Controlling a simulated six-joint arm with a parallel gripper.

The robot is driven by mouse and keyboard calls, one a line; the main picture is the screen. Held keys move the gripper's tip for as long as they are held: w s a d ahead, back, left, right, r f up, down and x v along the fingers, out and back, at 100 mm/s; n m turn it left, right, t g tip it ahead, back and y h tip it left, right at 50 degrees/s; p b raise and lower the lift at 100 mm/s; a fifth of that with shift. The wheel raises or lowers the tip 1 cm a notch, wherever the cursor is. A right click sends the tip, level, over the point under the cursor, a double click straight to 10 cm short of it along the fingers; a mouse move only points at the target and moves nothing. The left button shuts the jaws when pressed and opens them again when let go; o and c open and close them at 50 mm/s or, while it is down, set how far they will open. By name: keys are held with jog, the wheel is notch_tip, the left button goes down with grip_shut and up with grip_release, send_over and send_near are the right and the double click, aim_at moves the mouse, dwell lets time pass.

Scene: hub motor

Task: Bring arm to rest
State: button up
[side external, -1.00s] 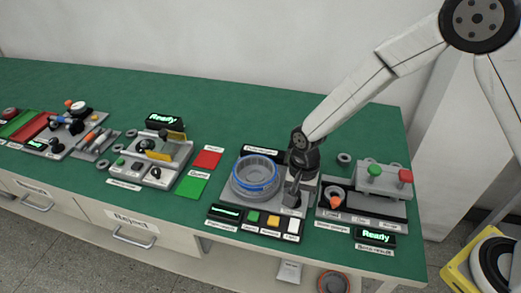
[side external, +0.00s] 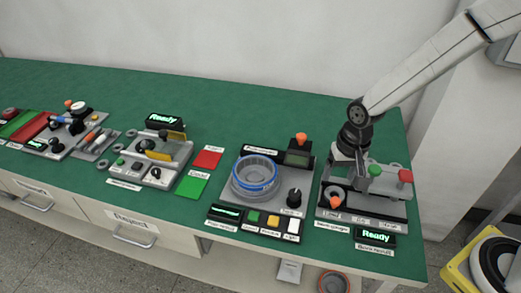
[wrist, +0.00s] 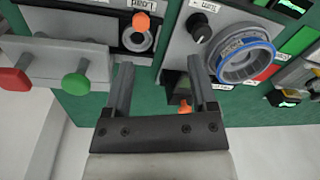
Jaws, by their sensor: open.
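My gripper (side external: 348,172) hangs from the white arm over the back left of the right-hand bench station (side external: 342,213). In the wrist view my gripper (wrist: 160,78) has its two fingers spread apart with nothing between them. The green table top lies below the fingers. An orange knob (wrist: 184,107) shows near the right finger, beyond the jaws. I cannot tell how high the fingertips are above the station.
A station with a grey ring part with a blue band (side external: 255,176) stands left of my gripper. A green knob (side external: 375,170) and a red knob (side external: 405,176) stand close on the right. The table's back middle (side external: 230,110) is clear.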

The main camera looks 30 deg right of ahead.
jog(key=s+d+r+n+t, duration=0.1)
jog(key=s+d+r+n, duration=0.3)
jog(key=s+d, duration=0.3)
jog(key=shift+r+n+t+h, duration=0.15)
jog(key=shift+n+t+h, duration=0.15)
jog(key=shift+n+t, duration=0.1)
jog(key=shift+s+d, duration=0.1)
dwell(0.6)
